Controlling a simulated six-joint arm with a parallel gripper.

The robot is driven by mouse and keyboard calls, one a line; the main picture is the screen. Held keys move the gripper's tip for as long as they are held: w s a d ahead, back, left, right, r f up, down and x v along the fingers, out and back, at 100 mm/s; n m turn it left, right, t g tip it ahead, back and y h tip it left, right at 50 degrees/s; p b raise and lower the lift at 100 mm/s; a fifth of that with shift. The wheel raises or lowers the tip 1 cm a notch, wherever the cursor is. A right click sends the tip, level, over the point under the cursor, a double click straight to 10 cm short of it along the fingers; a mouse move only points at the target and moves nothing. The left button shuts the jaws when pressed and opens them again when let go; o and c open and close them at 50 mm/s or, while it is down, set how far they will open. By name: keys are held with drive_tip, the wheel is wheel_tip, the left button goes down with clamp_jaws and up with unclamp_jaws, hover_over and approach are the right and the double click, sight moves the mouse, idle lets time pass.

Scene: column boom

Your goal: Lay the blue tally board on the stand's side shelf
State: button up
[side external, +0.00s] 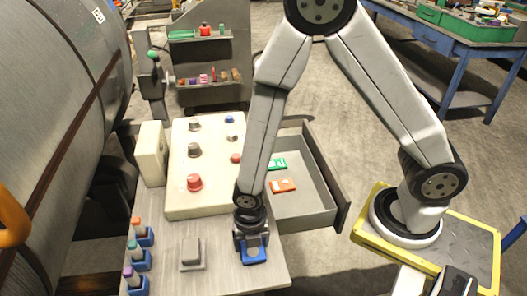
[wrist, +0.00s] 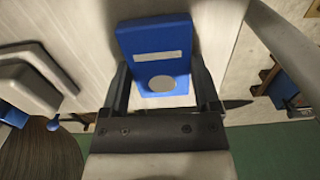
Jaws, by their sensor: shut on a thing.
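The blue tally board (wrist: 154,35) has a white strip and a grey disc on its face. My gripper (wrist: 163,92) is shut on it, with one finger on each side edge. In the side view my gripper (side external: 251,238) points down over the near right part of the pale stand top (side external: 215,262), and the blue board (side external: 254,256) shows just below it. I cannot tell whether the board touches the surface. No separate side shelf can be made out with certainty.
A grey block (side external: 191,253) and several blue holders (side external: 139,257) stand to the left. The control panel (side external: 205,170) with knobs is behind. An open drawer (side external: 309,195) at the right holds a green (side external: 278,164) and an orange piece (side external: 284,185). A large roll (side external: 60,120) stands at left.

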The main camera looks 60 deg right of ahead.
drive_tip(key=shift+f, duration=0.15)
drive_tip(key=o, duration=1)
drive_tip(key=shift+o, duration=0.2)
wheel_tip(320, 180, up, 12)
idle(0.5)
idle(0.6)
